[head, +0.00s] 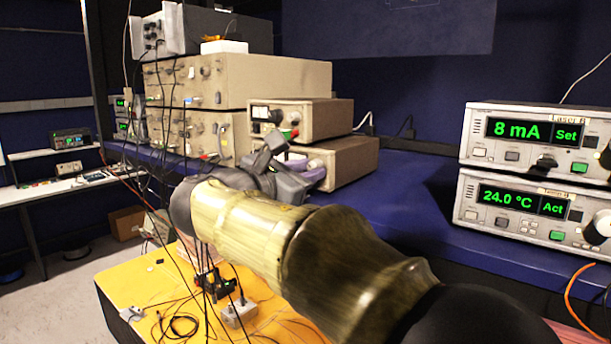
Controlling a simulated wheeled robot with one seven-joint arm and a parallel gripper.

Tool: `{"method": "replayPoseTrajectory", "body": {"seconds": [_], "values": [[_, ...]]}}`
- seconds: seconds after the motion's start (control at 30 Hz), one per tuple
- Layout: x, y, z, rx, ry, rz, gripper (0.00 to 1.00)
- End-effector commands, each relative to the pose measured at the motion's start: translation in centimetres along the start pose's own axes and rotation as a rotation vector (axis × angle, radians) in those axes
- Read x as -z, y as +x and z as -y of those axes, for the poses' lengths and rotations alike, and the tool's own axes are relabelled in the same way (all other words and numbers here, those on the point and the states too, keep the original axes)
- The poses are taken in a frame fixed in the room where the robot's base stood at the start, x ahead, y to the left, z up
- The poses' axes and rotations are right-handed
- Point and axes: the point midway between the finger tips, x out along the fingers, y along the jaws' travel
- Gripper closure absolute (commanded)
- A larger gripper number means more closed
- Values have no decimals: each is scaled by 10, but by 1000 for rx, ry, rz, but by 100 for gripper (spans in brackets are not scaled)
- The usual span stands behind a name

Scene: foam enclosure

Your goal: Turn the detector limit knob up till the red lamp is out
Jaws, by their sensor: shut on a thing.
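My arm reaches from the lower right to the small beige boxes on the blue shelf. My gripper (272,150), dark grey, is at the front of these boxes, seen from behind. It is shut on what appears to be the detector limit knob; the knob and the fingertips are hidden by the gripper. The upper small box (314,117) shows a dark meter or dial at its front left. A small red spot (295,133) shows beside a green one at its lower front; I cannot tell whether it is a lit lamp. The lower small box (345,162) is partly covered by my gripper.
Large beige instruments (235,80) are stacked to the left, with black cables hanging in front. Two display units (535,143) at right read 8 mA and 24.0 °C. The blue shelf (410,205) is clear between. An orange table (140,290) with cables lies below.

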Motion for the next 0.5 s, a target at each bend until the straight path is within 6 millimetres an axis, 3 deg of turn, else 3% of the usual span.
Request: {"method": "replayPoseTrajectory", "body": {"seconds": [0.07,0.1,0.2,0.5], "values": [[-1,0,0,-2,1,1,100],[-1,0,-1,-2,1,1,73],[-1,0,0,-2,0,1,55],[0,-1,0,-1,-1,0,55]]}}
